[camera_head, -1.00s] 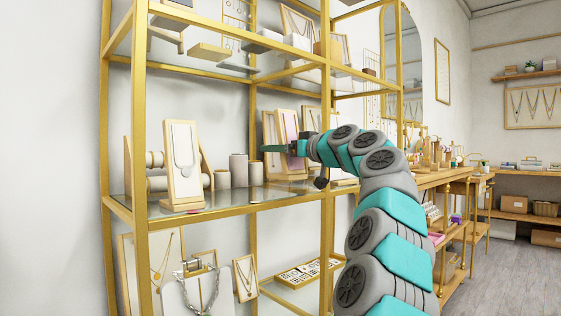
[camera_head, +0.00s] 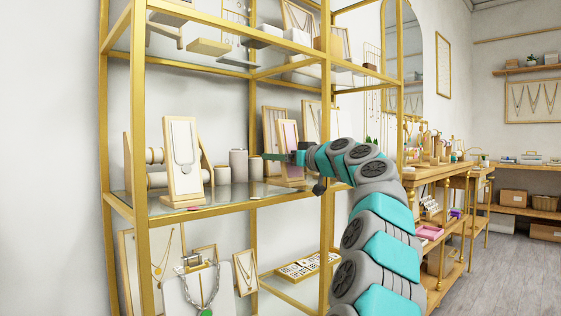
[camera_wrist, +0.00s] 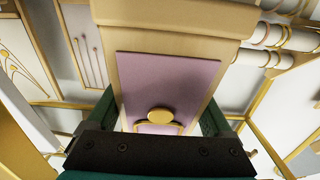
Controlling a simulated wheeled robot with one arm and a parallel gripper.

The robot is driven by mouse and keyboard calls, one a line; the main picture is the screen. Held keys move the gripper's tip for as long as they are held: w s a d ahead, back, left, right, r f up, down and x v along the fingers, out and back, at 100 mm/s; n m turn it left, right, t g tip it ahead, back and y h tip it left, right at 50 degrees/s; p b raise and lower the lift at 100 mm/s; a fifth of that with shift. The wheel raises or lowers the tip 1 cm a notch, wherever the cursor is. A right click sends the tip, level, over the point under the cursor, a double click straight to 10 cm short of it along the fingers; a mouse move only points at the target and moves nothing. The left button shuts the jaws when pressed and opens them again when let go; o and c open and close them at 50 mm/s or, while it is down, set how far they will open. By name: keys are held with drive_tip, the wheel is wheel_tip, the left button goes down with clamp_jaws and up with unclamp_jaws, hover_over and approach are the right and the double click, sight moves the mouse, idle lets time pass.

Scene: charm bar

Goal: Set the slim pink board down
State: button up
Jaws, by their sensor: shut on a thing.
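The slim pink board (camera_head: 289,138) is a light-wood jewellery stand with a pink face. It is upright and leans slightly, at the right end of the middle glass shelf (camera_head: 228,196). Its lower end is close to the glass; I cannot tell if it touches. My gripper (camera_head: 289,158) is shut on the board, reaching in from the right. In the wrist view, the pink face of the board (camera_wrist: 165,75) fills the middle, with a round gold piece on it. The green fingers of my gripper (camera_wrist: 158,120) are at both its sides.
A white-faced necklace stand (camera_head: 183,160) and grey cylinders (camera_head: 238,166) stand to the left on the same shelf. Wooden frames (camera_head: 273,125) stand behind the board. A gold upright post (camera_head: 327,110) is close to my arm. Some glass is bare near the front edge.

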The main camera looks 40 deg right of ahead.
drive_tip(key=shift+f, duration=0.25)
drive_tip(key=shift+f, duration=0.15)
drive_tip(key=o, duration=1.4)
drive_tip(key=shift+c, duration=0.2)
drive_tip(key=shift+s+r, duration=0.1)
drive_tip(key=shift+r, duration=0.1)
drive_tip(key=s+b, duration=0.2)
drive_tip(key=s, duration=0.9)
drive_tip(key=shift+s+d, duration=0.4)
drive_tip(key=shift+d, duration=0.05)
